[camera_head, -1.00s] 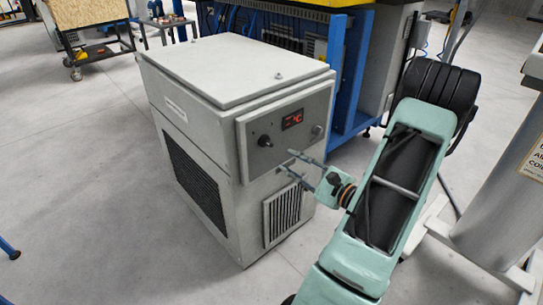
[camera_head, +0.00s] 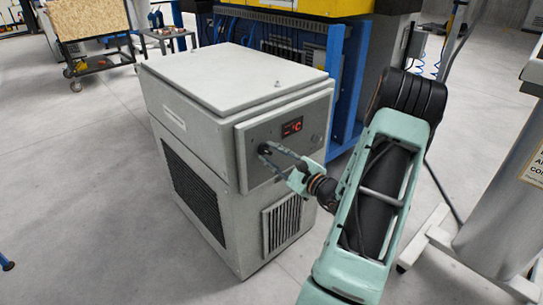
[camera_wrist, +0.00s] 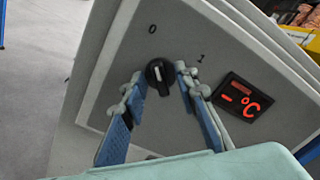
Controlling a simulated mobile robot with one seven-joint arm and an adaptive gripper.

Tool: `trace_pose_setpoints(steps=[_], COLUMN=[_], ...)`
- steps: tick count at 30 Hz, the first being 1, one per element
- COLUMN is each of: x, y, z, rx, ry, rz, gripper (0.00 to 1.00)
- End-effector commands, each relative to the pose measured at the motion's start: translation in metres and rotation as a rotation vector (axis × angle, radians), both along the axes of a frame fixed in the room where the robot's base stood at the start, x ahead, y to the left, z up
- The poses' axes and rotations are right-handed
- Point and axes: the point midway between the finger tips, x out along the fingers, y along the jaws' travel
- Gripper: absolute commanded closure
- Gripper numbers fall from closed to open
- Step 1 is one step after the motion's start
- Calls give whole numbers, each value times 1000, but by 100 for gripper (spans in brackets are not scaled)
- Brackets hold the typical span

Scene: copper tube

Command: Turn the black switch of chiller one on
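The chiller (camera_head: 235,75) is a grey box with a control panel on its front. The black switch (camera_wrist: 158,77) is a round knob on that panel, with 0 above it and 1 to its upper right in the wrist view. Its white mark points roughly towards 0. My gripper (camera_head: 267,154) is at the panel in the head view, where it largely hides the switch. In the wrist view my gripper (camera_wrist: 159,82) is open, with one finger on each side of the knob. The gaps are small; I cannot tell whether either finger touches it.
A red lit display (camera_head: 292,127) is on the panel; it also shows in the wrist view (camera_wrist: 240,100), close to the right finger. A blue-framed machine (camera_head: 340,90) stands behind the chiller. A grey column (camera_head: 500,200) is at the right.

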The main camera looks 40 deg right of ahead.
Motion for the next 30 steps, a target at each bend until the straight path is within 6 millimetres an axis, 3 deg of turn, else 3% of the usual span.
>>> trace_pose_setpoints(steps=[5, 13, 30], x=[0, 0, 0], y=[0, 0, 0], z=[0, 0, 2], rx=[0, 0, 107], ry=[0, 0, 10], rz=[0, 0, 0], gripper=[72, 100, 100])
